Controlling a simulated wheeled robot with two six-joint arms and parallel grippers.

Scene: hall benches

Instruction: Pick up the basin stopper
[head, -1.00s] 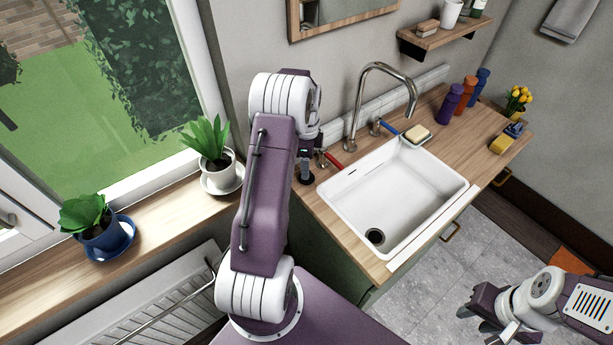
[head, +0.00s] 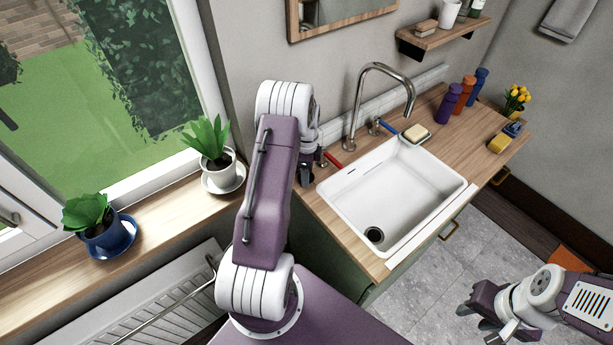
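My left gripper (head: 307,174) points down at the left end of the wooden counter, just left of the red-handled tap. It is partly behind my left arm, and I cannot see whether its fingers are open or shut. I cannot clearly make out the basin stopper; a small dark shape at the fingertips blends with them. The white basin (head: 349,203) has an uncovered dark drain hole (head: 374,235). My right gripper (head: 472,308) is at the lower right over the floor, its dark fingers apart and empty.
The chrome faucet (head: 357,100), red tap handle (head: 333,160) and blue tap handle (head: 387,126) stand behind the basin. A soap dish (head: 417,134), several bottles (head: 464,95) and a yellow sponge (head: 499,144) are on the counter (head: 440,115). Potted plants line the windowsill (head: 165,215).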

